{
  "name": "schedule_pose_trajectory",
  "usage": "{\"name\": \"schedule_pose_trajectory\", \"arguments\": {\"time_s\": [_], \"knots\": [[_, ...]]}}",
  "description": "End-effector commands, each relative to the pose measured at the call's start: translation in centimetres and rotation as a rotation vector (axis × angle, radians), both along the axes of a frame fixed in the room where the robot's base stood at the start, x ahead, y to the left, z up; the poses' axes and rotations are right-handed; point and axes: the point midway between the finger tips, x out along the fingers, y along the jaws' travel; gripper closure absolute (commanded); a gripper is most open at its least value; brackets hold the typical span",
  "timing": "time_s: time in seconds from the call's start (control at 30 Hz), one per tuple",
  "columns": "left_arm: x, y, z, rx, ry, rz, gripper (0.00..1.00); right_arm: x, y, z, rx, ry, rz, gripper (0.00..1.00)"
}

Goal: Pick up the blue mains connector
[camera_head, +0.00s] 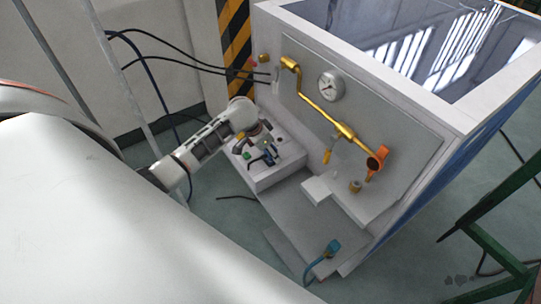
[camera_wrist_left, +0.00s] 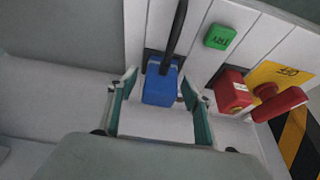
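The blue mains connector (camera_wrist_left: 160,86) is a blue block with a black cable (camera_wrist_left: 175,35) rising from it, against a white panel in the left wrist view. My left gripper (camera_wrist_left: 158,97) is open, with one finger on each side of the connector and a gap showing on both sides. In the head view my left gripper (camera_head: 264,155) is at the white control box low on the generator's left side, where the gripper mostly hides the connector. My right gripper is in neither view.
A green button (camera_wrist_left: 220,36), a red switch (camera_wrist_left: 231,91) and a yellow plate (camera_wrist_left: 280,74) are close to the right of the connector. The white generator cabinet (camera_head: 400,110) carries a brass pipe (camera_head: 318,104) and gauge (camera_head: 331,86). A teal-blue fitting (camera_head: 333,247) is low in front.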

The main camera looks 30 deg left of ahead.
Motion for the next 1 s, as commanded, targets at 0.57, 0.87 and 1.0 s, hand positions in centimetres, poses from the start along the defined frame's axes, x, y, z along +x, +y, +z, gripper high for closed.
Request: {"name": "schedule_pose_trajectory", "arguments": {"time_s": [0.57, 0.87, 1.0], "knots": [[0.1, 0.0, 0.4, 0.000, -0.002, 0.000, 0.96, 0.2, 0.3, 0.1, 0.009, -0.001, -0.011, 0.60], [0.2, 0.1, 4.0, 0.002, -0.006, -0.002, 0.96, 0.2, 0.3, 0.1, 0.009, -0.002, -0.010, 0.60], [0.2, 0.1, 7.0, 0.002, -0.006, -0.002, 0.96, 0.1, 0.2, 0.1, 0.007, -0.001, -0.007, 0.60]]}}
